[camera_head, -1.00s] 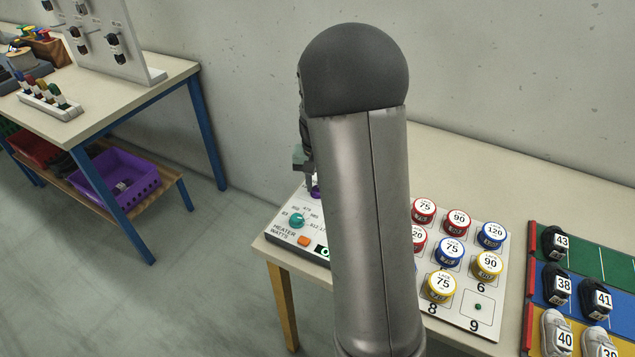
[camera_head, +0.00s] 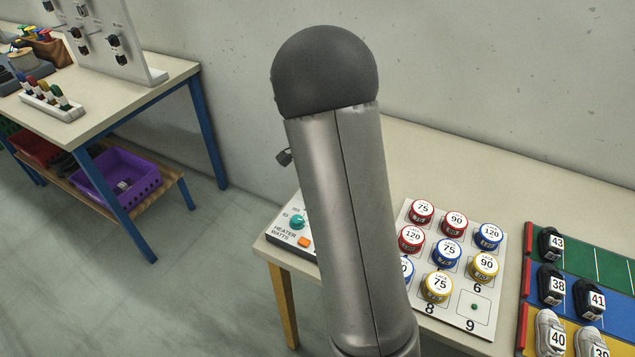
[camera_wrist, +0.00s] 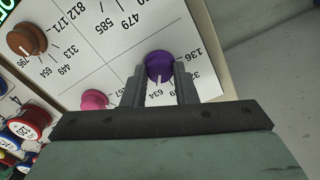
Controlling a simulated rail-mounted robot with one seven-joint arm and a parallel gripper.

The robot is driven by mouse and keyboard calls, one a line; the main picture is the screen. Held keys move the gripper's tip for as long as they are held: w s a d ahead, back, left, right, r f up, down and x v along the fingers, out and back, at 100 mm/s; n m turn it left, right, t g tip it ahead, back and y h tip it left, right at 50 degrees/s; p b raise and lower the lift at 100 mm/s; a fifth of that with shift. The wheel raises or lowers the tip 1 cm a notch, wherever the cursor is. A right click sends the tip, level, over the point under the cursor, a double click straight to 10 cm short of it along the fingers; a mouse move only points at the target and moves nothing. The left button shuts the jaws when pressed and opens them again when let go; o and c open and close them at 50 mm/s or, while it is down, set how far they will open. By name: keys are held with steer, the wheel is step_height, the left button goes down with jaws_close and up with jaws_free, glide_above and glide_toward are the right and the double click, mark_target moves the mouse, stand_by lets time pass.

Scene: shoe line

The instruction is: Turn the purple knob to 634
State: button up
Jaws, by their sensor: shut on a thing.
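In the wrist view, the purple knob (camera_wrist: 159,62) sits on a white panel (camera_wrist: 108,50) with printed numbers. My gripper (camera_wrist: 159,76) is shut on it, one finger on each side. A short white mark on the knob's lower edge points down, roughly towards the printed 634 between the fingers. Labels 136 and a partly hidden number lie to the right of the knob. In the head view, my arm hides the knob and my gripper's fingers.
A pink knob (camera_wrist: 94,99) and a brown knob (camera_wrist: 27,39) are on the same panel. The head view shows a teal knob (camera_head: 297,222) and an orange button (camera_head: 306,242). A board of numbered tins (camera_head: 484,313) and several shoes (camera_head: 551,285) lie to the right.

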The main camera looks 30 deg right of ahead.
steer(key=shift+m, duration=0.4)
steer(key=o, duration=1)
step_height(320, 180, up, 18)
steer(key=shift+f, duration=0.25)
